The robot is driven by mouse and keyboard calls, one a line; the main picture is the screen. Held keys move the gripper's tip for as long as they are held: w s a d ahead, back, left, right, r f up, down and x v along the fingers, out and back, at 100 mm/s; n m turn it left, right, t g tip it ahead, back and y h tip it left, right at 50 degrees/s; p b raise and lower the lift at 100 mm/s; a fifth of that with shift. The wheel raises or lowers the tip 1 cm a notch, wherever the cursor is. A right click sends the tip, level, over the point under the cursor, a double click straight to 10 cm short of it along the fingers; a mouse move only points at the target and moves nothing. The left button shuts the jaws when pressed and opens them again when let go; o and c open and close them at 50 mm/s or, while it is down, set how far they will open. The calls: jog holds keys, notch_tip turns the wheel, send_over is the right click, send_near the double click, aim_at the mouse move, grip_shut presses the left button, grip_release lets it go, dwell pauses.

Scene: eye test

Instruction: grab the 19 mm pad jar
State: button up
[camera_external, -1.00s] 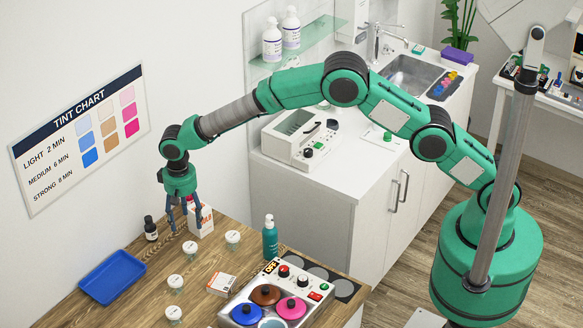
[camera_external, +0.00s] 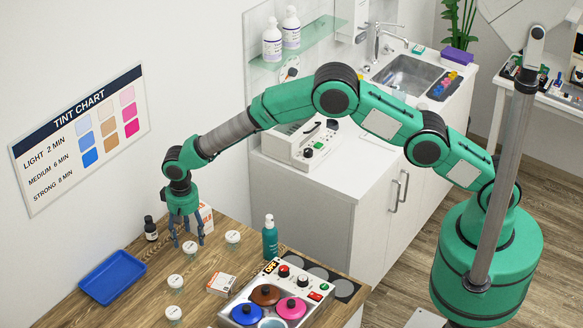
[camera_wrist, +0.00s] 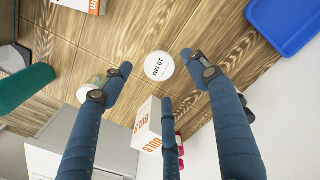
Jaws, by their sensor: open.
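The 19 mm pad jar (camera_wrist: 159,65) is round with a white lid reading "19 MM" in the wrist view. In the external view, a white-lidded jar (camera_external: 190,248) stands on the wooden table right under my gripper (camera_external: 188,240); its label is too small to read there. My gripper (camera_wrist: 158,72) is open, with blue fingers spread around the jar in the wrist view and nothing held. I cannot tell whether any fingertip touches the jar. A second jar (camera_wrist: 86,92) shows partly behind the left finger.
Other white-lidded jars (camera_external: 232,237) (camera_external: 175,282) stand nearby. A BULB box (camera_wrist: 148,125) is close behind the gripper. A blue tray (camera_external: 112,276) lies left, a dark bottle (camera_external: 150,228) near the wall. A teal pump bottle (camera_external: 270,237) and a pot warmer (camera_external: 243,300) stand to the right.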

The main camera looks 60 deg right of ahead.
aim_at(190, 246)
jog(key=shift+f, duration=0.7)
jog(key=shift+f, duration=0.1)
jog(key=shift+f, duration=2.5)
jog(key=c, duration=1.3)
